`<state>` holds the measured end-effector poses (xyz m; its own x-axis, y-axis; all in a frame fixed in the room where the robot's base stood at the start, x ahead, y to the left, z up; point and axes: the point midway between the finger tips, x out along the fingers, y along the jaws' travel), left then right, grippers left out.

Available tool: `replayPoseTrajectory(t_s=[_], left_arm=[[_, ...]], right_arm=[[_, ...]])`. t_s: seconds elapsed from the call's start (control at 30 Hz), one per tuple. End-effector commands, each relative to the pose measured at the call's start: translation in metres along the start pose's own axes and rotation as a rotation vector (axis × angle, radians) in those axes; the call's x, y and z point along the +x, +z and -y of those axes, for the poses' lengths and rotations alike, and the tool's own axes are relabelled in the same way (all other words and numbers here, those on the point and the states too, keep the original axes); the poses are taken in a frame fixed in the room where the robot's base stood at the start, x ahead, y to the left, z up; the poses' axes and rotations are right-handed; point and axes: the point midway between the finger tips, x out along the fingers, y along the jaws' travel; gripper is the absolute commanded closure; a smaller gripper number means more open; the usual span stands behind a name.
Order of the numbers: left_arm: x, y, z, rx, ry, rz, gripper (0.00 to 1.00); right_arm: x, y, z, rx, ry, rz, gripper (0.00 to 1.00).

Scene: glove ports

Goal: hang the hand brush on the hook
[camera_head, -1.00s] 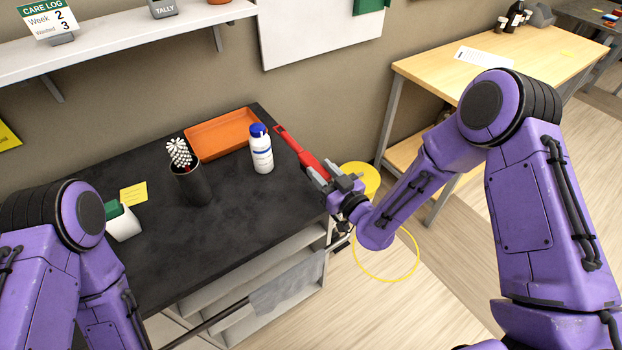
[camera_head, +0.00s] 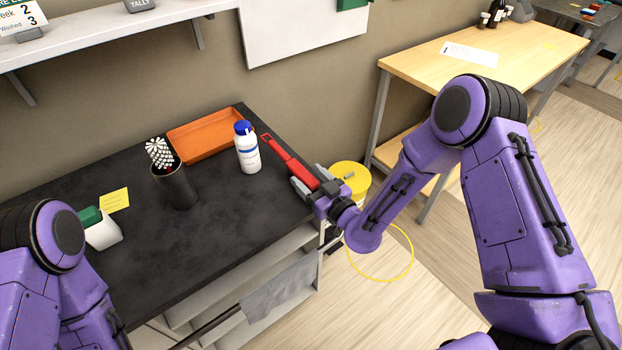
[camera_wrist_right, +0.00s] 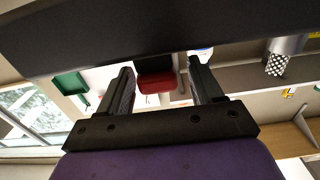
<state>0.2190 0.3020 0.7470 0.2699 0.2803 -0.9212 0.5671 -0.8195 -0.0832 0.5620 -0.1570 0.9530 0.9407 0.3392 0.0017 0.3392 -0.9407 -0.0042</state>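The red hand brush (camera_head: 292,165) lies along the right edge of the dark counter, its looped handle end towards the wall and its wider end towards my right gripper. My right gripper (camera_head: 308,182) is open at the counter's edge, with its fingers on either side of the brush's near end. In the right wrist view the red brush (camera_wrist_right: 154,82) shows between the spread fingers (camera_wrist_right: 163,88), with a gap on both sides. I cannot make out the hook in these views. My left gripper is out of view; only my left arm shows.
A white bottle with a blue cap (camera_head: 247,148) stands just left of the brush. An orange tray (camera_head: 203,135) and a black cup (camera_head: 175,186) holding a white-bristled brush are farther left. A yellow bucket (camera_head: 350,180) stands beyond the counter's right side. A grey cloth (camera_head: 278,290) hangs in front.

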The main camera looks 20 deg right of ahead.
Motion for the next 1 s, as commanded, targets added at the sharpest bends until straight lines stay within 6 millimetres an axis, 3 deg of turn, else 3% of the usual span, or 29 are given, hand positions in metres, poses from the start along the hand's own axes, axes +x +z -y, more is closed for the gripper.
replayPoseTrajectory(t_s=[0.1, 0.17, 0.4, 0.6, 0.9, 0.97, 1.0], left_arm=[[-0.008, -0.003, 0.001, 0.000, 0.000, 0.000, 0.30], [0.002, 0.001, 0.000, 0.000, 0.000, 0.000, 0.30], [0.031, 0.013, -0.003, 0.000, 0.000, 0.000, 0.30], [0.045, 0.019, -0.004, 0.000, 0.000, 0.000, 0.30], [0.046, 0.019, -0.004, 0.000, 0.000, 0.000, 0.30], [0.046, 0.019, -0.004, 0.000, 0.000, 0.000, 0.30], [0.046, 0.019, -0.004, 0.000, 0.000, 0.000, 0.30]], right_arm=[[0.000, -0.008, 0.000, 0.000, 0.000, -0.001, 0.34], [-0.009, -0.001, 0.000, 0.000, -0.002, 0.002, 0.34], [-0.071, 0.003, 0.000, 0.002, 0.000, 0.002, 0.34], [-0.110, -0.001, 0.000, 0.001, 0.000, 0.000, 0.34], [-0.121, -0.004, 0.000, 0.001, 0.000, 0.001, 0.34], [-0.122, 0.004, -0.001, 0.010, 0.009, 0.031, 0.34], [-0.126, 0.019, -0.002, 0.027, 0.025, 0.085, 0.34]])
